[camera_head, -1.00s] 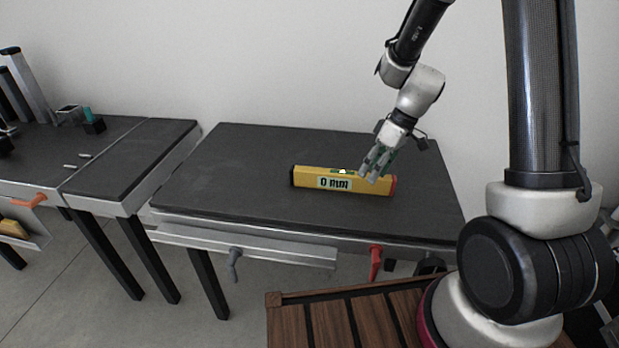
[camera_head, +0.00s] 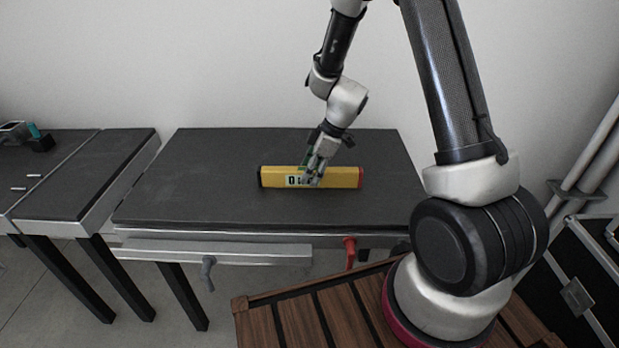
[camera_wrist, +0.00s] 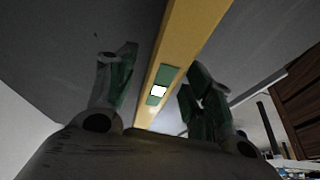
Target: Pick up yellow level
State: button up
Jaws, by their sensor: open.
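The yellow level (camera_head: 342,177) lies on the dark top of the middle table (camera_head: 190,190), with a black end on the left, a red end on the right and a pale label with dark characters on its front. My gripper (camera_head: 312,176) is at the level's middle and hides part of the label. In the wrist view the level (camera_wrist: 190,40) runs between the two open fingers of my gripper (camera_wrist: 155,90), with its green and white vial part between them. A gap shows between the level and the left finger; whether the right finger touches it I cannot tell.
An open drawer (camera_head: 210,252) with a grey handle sits under the table front, beside a red handle (camera_head: 349,252). Another dark table (camera_head: 85,180) adjoins on the left. A slatted wooden surface (camera_head: 300,322) is in front. The tabletop around the level is clear.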

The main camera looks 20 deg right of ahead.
jog(key=shift+a+f, duration=0.15)
jog(key=shift+f, duration=0.45)
grip_shut()
jog(key=shift+r, duration=0.1)
